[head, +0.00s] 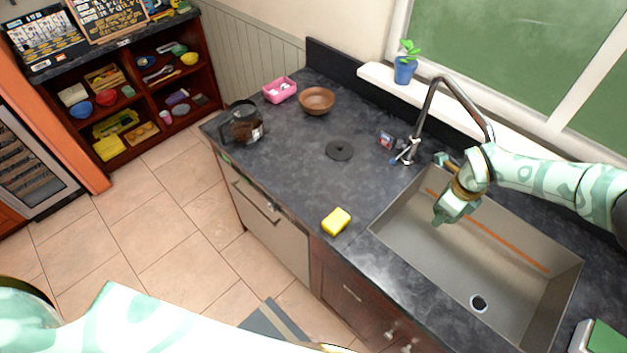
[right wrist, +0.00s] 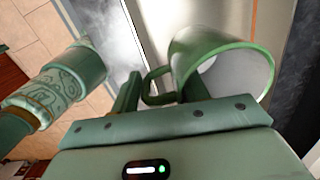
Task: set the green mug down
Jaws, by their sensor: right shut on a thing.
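The green mug (right wrist: 225,50) shows large in the right wrist view, green outside and pale inside, tilted, with its open mouth toward the lower right. My right gripper (right wrist: 160,92) is shut on the mug's handle. In the head view my right gripper (head: 452,207) is over the left part of the sink. I cannot make out the mug there; the hand seems to hide it. My left arm shows along the bottom of the head view, but its gripper is not in view.
The sink (head: 405,235) has a faucet (head: 430,110) behind it. On the dark counter (head: 290,160) are a yellow sponge (head: 336,221), a black disc (head: 339,150), a coffee pot (head: 243,122), a brown bowl (head: 317,100) and a pink container (head: 280,90). Much counter between them is clear.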

